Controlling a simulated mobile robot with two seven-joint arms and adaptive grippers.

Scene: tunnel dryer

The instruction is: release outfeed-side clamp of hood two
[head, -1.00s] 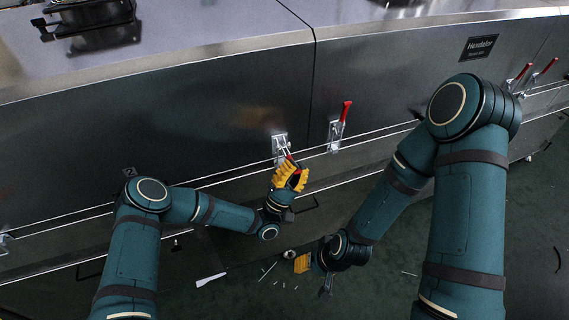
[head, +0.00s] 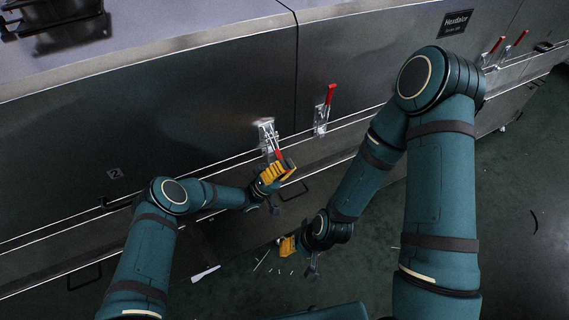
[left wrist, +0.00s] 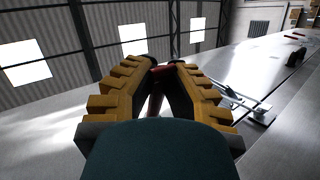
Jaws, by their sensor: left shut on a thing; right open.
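The clamp (head: 267,137) is silver and sits at the right end of the hood panel marked 2, just left of the panel seam. Its red handle (head: 278,155) slants downward from the metal base. My left gripper (head: 272,176), with yellow fingers, is shut on this handle. In the left wrist view the red handle (left wrist: 160,69) shows between the fingers, partly hidden by them. My right gripper (head: 288,246) is open and empty, low over the floor, away from the clamp; its fingers are partly hidden.
A second clamp (head: 324,109) with its red handle up stands just right of the seam. More red-handled clamps (head: 492,50) are at the far right. A dark bar handle (head: 292,192) lies below the gripped clamp. Pale scraps (head: 205,273) lie on the floor.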

